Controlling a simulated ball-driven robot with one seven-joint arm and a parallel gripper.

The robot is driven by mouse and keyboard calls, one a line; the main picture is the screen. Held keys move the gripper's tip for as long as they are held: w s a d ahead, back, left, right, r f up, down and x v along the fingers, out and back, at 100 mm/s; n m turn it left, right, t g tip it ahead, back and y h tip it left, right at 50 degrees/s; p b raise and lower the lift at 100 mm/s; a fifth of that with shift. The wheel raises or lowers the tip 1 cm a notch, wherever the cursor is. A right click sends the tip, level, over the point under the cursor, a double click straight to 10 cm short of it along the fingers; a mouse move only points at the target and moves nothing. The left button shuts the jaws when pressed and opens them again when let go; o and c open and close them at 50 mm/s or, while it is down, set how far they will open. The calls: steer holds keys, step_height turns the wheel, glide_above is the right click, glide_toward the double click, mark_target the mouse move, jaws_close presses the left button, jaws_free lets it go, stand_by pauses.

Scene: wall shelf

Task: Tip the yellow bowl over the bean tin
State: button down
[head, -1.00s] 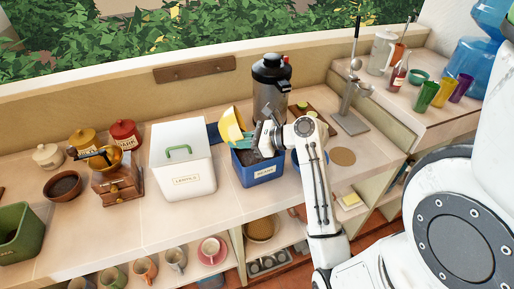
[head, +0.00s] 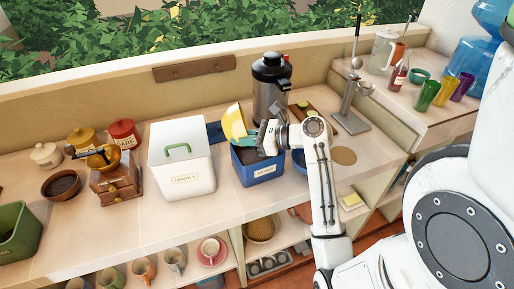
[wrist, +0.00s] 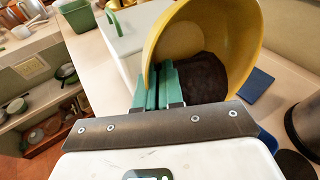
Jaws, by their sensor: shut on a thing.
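The yellow bowl (head: 233,124) is steeply tilted, nearly on its side, above the blue bean tin (head: 262,173). The tin stands on the counter with its label facing front and dark contents at its open top. My gripper (head: 254,139) has its teal fingers shut on the bowl's rim. In the wrist view the fingers (wrist: 167,88) pinch the rim of the bowl (wrist: 190,30), whose inside shows. A dark brown mass shows by its lower side; I cannot tell whether it lies in the bowl or below. Only a bit of the tin (wrist: 268,140) shows there.
A white lidded box (head: 181,160) with a green handle stands just left of the tin. A dark grey flask (head: 271,90) stands close behind, and a lever press (head: 350,110) to the right. A wooden grinder (head: 115,185) and jars are further left. A dark blue flat thing (wrist: 256,86) lies behind.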

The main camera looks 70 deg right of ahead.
steer(key=shift+s+d+r+t+b, duration=0.25)
steer(key=shift+s+t+b, duration=0.25)
steer(key=shift+b, duration=0.9)
steer(key=shift+s+d+r+m+t+y+p, duration=0.1)
steer(key=shift+s+d+m+t+y+p, duration=0.1)
steer(key=shift+s+m+t+p, duration=0.25)
steer(key=shift+s+d+r+m+t+y+p, duration=0.15)
steer(key=shift+m+t+p, duration=0.1)
steer(key=shift+t, duration=0.3)
stand_by(1.0)
steer(key=shift+s+d+m+t, duration=0.2)
steer(key=shift+s+m+t, duration=0.15)
steer(key=shift+t, duration=0.45)
steer(key=shift+s+d+m+t, duration=0.2)
steer(key=shift+s+m+t, duration=0.15)
steer(key=shift+t, duration=0.45)
stand_by(1.0)
steer(key=w+n+g, duration=0.1)
steer(key=g, duration=0.1)
steer(key=w+a+g, duration=0.1)
steer(key=shift+f+n+g, duration=0.15)
steer(key=shift+n+g, duration=0.25)
steer(key=shift+b, duration=0.3)
